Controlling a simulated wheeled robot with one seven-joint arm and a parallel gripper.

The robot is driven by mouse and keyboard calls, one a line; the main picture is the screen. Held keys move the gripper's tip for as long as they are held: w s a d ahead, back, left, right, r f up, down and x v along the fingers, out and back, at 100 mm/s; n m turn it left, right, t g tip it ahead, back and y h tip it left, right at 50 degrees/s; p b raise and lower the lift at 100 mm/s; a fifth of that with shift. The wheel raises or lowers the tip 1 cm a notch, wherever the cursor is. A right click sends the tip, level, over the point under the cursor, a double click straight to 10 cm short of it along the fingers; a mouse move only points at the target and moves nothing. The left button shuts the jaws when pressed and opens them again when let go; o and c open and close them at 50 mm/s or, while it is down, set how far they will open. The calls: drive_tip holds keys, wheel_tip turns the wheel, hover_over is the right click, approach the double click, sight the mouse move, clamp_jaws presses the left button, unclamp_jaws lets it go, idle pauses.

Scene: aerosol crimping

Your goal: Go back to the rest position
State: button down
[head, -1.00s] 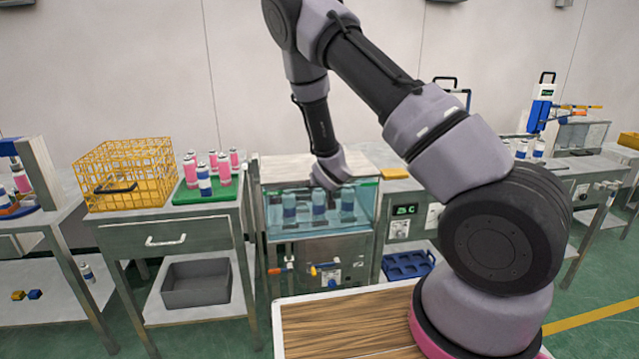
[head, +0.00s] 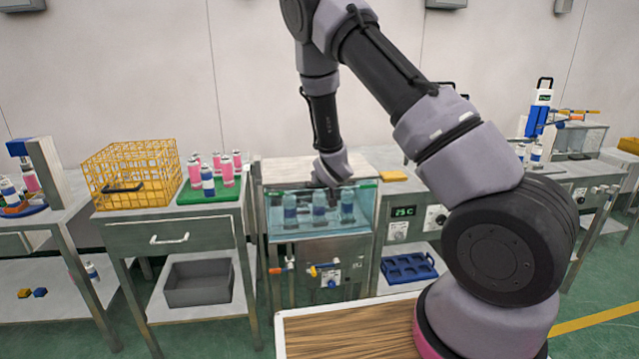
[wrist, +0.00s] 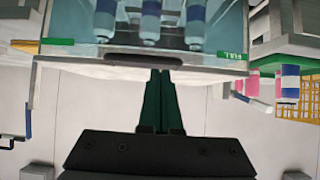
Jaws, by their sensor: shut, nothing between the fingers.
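My gripper (head: 334,190) is at the water bath, in front of the wall in the head view, at the end of my folded-down arm. In the wrist view its dark green fingers (wrist: 161,103) are together with nothing between them, pointing toward the edge of the bath. The clear-walled water bath (head: 270,226) holds several blue-and-white cans (head: 290,210) standing in a row. The same cans (wrist: 149,22) show at the top of the wrist view. The fingers look apart from the cans.
A yellow wire basket (head: 130,175) and a green tray (head: 190,196) with pink and blue cans stand on the left bench. A blue rack (head: 408,268) lies on a lower shelf. A blue-and-white crimping device (head: 541,110) stands at right.

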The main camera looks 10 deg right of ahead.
drive_tip(key=s+f, duration=0.3)
drive_tip(key=s, duration=0.3)
drive_tip(key=s+d+r+m+g, duration=0.1)
drive_tip(key=s+d+r+m, duration=0.2)
drive_tip(key=r, duration=1)
drive_tip(key=s+d+r+m+g, duration=0.1)
drive_tip(key=s+d+r, duration=0.3)
drive_tip(key=r, duration=0.8)
drive_tip(key=s+r+g+y, duration=0.1)
drive_tip(key=s+r, duration=0.5)
drive_tip(key=s, duration=0.6)
drive_tip(key=s+r+g+y, duration=0.1)
drive_tip(key=s+r, duration=0.6)
drive_tip(key=s, duration=0.6)
drive_tip(key=shift+s+d+r, duration=0.2)
drive_tip(key=shift+d, duration=0.25)
